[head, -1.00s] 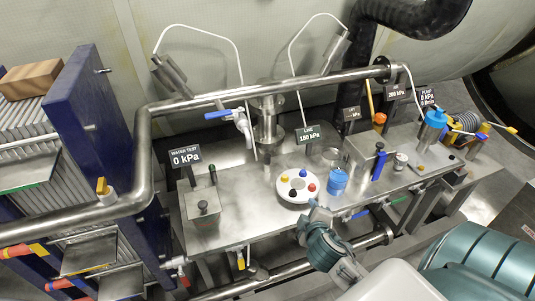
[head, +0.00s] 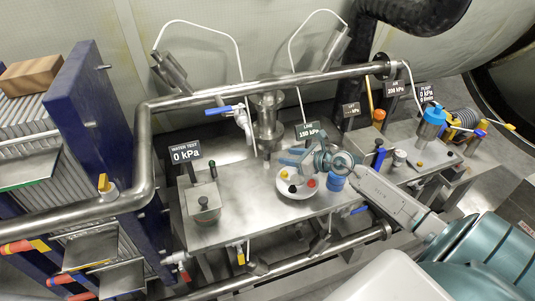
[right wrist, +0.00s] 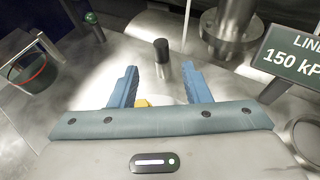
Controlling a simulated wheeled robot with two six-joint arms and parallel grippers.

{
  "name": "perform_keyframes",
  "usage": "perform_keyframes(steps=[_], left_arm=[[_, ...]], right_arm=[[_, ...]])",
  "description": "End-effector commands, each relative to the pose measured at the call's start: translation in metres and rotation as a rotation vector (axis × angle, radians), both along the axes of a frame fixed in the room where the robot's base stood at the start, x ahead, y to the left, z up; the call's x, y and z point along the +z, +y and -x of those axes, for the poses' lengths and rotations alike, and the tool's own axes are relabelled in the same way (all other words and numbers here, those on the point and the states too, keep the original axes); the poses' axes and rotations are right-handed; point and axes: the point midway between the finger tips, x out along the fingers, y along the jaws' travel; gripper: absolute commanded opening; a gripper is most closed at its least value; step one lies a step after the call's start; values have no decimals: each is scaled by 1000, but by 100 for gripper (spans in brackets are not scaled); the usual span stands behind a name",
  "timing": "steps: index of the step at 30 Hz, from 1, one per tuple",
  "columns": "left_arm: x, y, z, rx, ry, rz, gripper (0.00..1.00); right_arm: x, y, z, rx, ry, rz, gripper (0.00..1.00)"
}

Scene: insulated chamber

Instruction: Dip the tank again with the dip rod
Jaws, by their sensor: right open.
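My right gripper (head: 292,160) is open and empty above the white round holder with coloured knobs (head: 292,193). In the right wrist view its blue fingers (right wrist: 160,70) are spread, with a yellow knob low between them. A short metal post with a black cap (right wrist: 162,52) stands beyond the fingertips, apart from them. I cannot tell for sure which piece is the dip rod. My left gripper is not in view.
A flanged metal column (head: 267,128) and a blue-handled valve (head: 222,110) stand behind. The LINE sign (head: 308,131) reads 150 kPa, close to my right gripper. A thick rail (head: 265,90) crosses the back.

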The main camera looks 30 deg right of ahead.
Motion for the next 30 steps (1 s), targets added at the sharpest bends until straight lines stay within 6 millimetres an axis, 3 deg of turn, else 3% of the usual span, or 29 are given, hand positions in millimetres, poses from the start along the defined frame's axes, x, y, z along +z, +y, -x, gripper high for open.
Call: perform_keyframes(steps=[7, 21, 30], left_arm=[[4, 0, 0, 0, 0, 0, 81], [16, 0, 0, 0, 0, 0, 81], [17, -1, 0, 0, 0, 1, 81]], right_arm=[[-7, 2, -15, 5, 9, 21, 43], [-37, 28, -82, 6, 9, 18, 43], [-43, 33, -93, 7, 11, 20, 43]])
